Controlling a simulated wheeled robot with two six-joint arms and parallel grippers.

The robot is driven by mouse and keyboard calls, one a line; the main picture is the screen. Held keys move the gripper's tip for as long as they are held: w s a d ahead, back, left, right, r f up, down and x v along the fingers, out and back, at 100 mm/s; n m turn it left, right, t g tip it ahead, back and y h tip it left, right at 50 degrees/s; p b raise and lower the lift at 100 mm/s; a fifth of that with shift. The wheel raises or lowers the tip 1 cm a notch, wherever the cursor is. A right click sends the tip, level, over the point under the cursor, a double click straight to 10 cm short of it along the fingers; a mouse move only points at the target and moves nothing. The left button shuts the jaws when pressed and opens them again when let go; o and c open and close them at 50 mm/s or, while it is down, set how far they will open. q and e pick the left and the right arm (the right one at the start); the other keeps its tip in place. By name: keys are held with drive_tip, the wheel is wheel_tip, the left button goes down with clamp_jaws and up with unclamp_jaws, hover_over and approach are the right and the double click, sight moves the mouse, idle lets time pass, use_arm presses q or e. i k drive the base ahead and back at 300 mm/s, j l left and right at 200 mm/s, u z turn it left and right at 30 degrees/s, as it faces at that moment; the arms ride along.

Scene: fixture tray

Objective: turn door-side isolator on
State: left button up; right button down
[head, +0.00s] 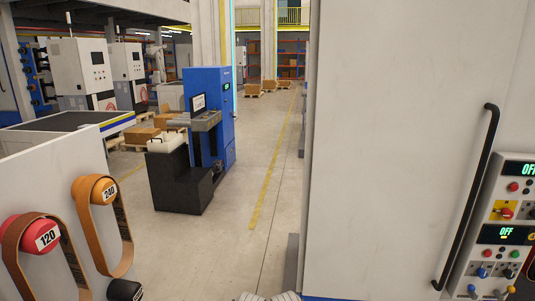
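A control panel (498,230) is at the right edge of the head view, beside a large pale door (400,130) with a long black handle (470,200). On its upper unit, a red rotary knob on a yellow plate (506,212) looks like an isolator; its exact setting is too small to read. A green display above it (528,169) is cut off by the frame edge and begins "OF". A lower display (506,233) reads OFF, with a yellow part (532,238) cut off to its right.
At lower left, a pale panel (50,180) carries a red holder marked 120 (38,235) and an orange one marked 240 (100,190), with belts hanging from them. A blue machine (210,120) stands beyond. The aisle floor (240,210) is clear.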

sight(506, 213)
drive_tip(key=z, duration=1.65)
